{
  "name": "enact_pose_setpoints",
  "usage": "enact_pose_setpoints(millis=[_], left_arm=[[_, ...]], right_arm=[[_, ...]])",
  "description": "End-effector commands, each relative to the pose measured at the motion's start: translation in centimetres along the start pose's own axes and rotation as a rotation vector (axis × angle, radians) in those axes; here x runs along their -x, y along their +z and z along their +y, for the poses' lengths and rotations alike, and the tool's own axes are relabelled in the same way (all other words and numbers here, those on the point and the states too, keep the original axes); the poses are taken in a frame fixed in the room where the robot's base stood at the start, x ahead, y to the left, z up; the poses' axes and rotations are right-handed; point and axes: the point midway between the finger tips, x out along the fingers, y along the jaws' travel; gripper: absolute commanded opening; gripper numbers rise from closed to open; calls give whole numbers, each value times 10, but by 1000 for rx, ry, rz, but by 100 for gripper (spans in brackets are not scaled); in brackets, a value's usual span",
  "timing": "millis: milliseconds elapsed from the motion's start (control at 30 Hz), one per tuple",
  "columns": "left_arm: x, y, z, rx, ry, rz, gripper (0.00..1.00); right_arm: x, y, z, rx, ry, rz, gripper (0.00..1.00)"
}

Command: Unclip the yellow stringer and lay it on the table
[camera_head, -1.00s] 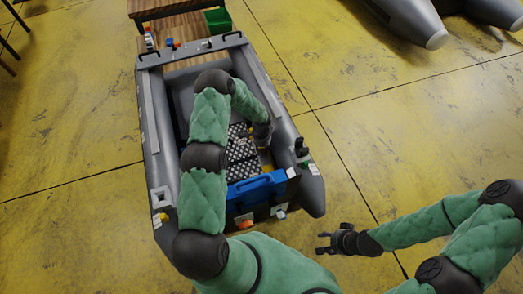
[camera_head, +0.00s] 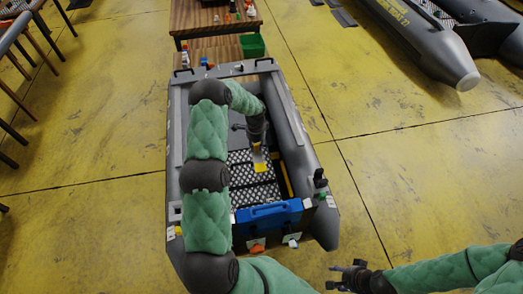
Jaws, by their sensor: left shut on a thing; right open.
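My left arm reaches over the grey inflatable boat (camera_head: 176,130). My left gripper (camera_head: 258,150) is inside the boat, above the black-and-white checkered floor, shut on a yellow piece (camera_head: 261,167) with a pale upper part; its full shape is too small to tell. A long yellow strip (camera_head: 286,178), which looks like a stringer, lies along the inner right side of the floor, apart from the gripper. My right gripper (camera_head: 346,274) is open and empty, outside the boat at lower right. The wooden table (camera_head: 186,18) stands beyond the boat's far end.
A blue case (camera_head: 268,216) sits across the boat's near end. A green bin (camera_head: 252,45) and small bottles are at the tables beyond. Another grey boat (camera_head: 430,45) lies at upper right, chairs at upper left. The yellow floor right of the boat is clear.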

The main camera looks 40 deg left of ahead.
Motion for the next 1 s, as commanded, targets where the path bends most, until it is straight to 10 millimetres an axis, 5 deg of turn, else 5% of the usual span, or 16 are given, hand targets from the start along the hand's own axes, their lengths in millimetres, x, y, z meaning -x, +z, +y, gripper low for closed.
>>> enact_pose_setpoints(millis=[467,1000], left_arm=[[3,1,-2,0,-1,0,0],[30,1,-1,0,-1,0,0]], right_arm=[[1,0,0,0,0,0,50],[15,0,-5,0,0,0,50]])
